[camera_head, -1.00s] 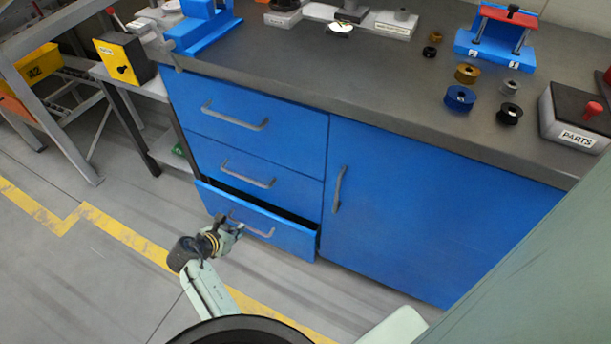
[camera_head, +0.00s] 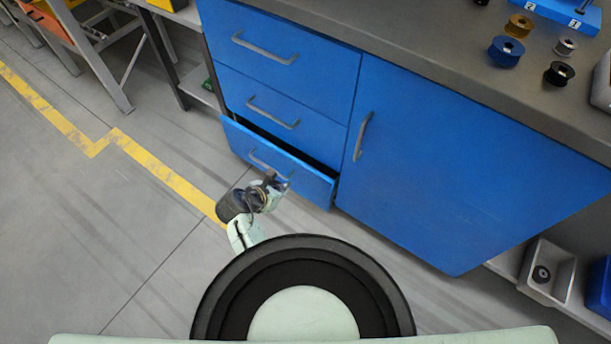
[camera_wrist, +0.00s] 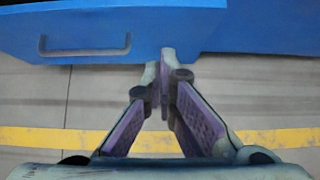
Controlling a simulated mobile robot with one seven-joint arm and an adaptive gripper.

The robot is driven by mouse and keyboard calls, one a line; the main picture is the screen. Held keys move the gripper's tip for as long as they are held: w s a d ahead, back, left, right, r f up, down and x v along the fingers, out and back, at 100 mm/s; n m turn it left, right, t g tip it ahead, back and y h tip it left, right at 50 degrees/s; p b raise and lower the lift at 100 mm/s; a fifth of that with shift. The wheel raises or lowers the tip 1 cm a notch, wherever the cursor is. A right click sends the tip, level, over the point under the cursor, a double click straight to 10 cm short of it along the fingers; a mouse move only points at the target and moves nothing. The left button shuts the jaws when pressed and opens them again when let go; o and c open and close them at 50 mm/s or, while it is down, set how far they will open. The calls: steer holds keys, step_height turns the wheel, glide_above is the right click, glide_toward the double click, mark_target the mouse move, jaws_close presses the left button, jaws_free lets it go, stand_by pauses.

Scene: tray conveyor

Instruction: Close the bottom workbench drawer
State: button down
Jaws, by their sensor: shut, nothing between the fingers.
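The bottom workbench drawer (camera_head: 312,187) is blue and stands partly pulled out, with a dark gap along its top edge. Its grey handle (camera_head: 262,163) is partly covered by my gripper (camera_head: 281,184) in the head view. In the wrist view, the drawer front (camera_wrist: 185,28) fills the upper left and its handle (camera_wrist: 85,52) lies left of my fingertips. My gripper (camera_wrist: 160,68) is shut and empty, its tips overlapping the lower edge of the drawer front. I cannot tell whether they touch it.
The middle drawer (camera_head: 310,120) and top drawer (camera_head: 315,65) above are shut. A blue cabinet door (camera_head: 450,160) is on the right. Spools stand on the grey worktop (camera_head: 440,45). The floor (camera_head: 110,220) in front is clear, with a yellow line (camera_head: 165,175).

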mark_target(307, 173)
steer(key=shift+w+d+f, duration=0.9)
steer(key=shift+w, duration=0.35)
steer(key=shift+w+d+f, duration=0.95)
steer(key=shift+w, duration=0.35)
steer(key=shift+w+d+f, duration=0.9)
steer(key=shift+w, duration=0.35)
